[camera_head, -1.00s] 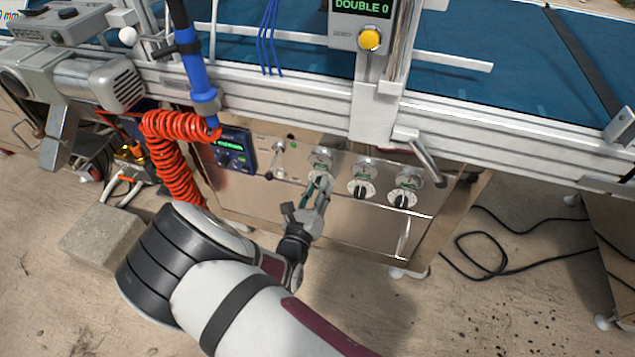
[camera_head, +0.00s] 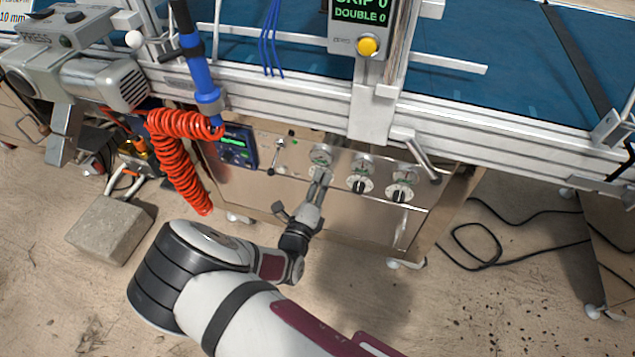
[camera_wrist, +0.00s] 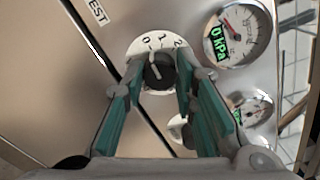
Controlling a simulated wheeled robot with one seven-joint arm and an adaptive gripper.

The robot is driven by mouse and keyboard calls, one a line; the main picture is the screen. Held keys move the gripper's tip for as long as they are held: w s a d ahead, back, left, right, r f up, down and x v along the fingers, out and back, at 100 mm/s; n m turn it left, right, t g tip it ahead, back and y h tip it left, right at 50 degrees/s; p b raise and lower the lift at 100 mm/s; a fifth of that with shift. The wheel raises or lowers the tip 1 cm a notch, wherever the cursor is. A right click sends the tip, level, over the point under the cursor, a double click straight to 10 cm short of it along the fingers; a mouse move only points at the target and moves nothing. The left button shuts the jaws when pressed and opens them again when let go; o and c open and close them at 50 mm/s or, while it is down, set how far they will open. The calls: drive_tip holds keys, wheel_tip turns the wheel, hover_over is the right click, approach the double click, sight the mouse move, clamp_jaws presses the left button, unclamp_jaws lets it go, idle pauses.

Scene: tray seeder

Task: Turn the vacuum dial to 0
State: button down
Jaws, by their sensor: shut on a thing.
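The vacuum dial (camera_wrist: 160,72) is a black knob with a white pointer on a white scale in the wrist view. The numbers 0, 1 and 2 show along the scale's top edge. The pointer leans up and left, toward the 0 side. My gripper (camera_wrist: 160,78) has its teal fingers on either side of the knob and is shut on it. In the head view my gripper (camera_head: 319,178) is at the leftmost of three dials and mostly hides it. A gauge (camera_wrist: 237,35) beside the dial reads 0 kPa.
Two more dials (camera_head: 360,185) (camera_head: 400,192) sit to the right on the steel panel (camera_head: 350,218). A small toggle lever (camera_head: 274,158) and a blue display (camera_head: 238,147) are to the left. A red coiled hose (camera_head: 178,165) hangs further left. A metal rail runs above.

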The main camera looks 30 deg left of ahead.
idle(0.4)
drive_tip(key=c, duration=1.3)
unclamp_jaws()
